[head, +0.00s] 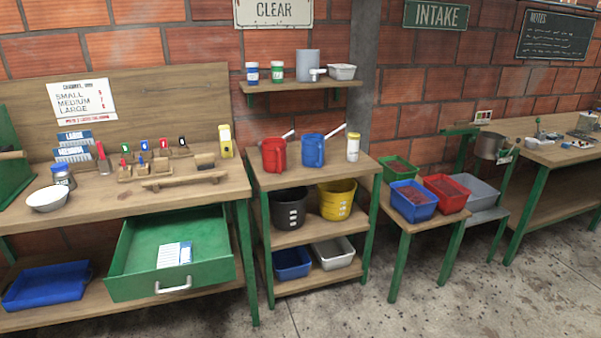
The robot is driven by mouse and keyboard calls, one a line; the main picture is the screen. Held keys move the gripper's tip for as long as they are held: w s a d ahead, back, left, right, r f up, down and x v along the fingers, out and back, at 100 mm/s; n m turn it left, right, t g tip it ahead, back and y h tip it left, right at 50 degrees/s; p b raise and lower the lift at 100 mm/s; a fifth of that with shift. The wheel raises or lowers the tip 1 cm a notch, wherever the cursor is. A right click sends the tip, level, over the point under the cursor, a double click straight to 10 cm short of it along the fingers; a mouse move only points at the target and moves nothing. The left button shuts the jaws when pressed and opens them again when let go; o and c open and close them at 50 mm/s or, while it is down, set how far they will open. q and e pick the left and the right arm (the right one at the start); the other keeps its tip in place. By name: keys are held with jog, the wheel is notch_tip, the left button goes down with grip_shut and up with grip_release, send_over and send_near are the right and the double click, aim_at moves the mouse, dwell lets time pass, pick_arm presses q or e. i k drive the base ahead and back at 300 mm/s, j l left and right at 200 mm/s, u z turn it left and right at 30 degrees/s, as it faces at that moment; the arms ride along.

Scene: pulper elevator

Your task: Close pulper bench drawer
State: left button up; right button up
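The green drawer (130,255) of the wooden bench (225,185) stands pulled out below the bench top, at the left of the head view. Its front panel (125,288) carries a pale metal handle (173,286). A white and blue card or booklet (174,254) lies inside on the drawer floor. Neither of my grippers shows in the head view, so their state is hidden.
A blue tray (45,286) sits on the lower shelf left of the drawer. A shelf rack (312,235) with jugs, buckets and bins stands right of the bench. A green bench leg (247,265) is beside the drawer. Concrete floor (400,315) is clear in front.

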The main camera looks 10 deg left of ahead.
aim_at(133, 274)
jog(key=u, duration=1.25)
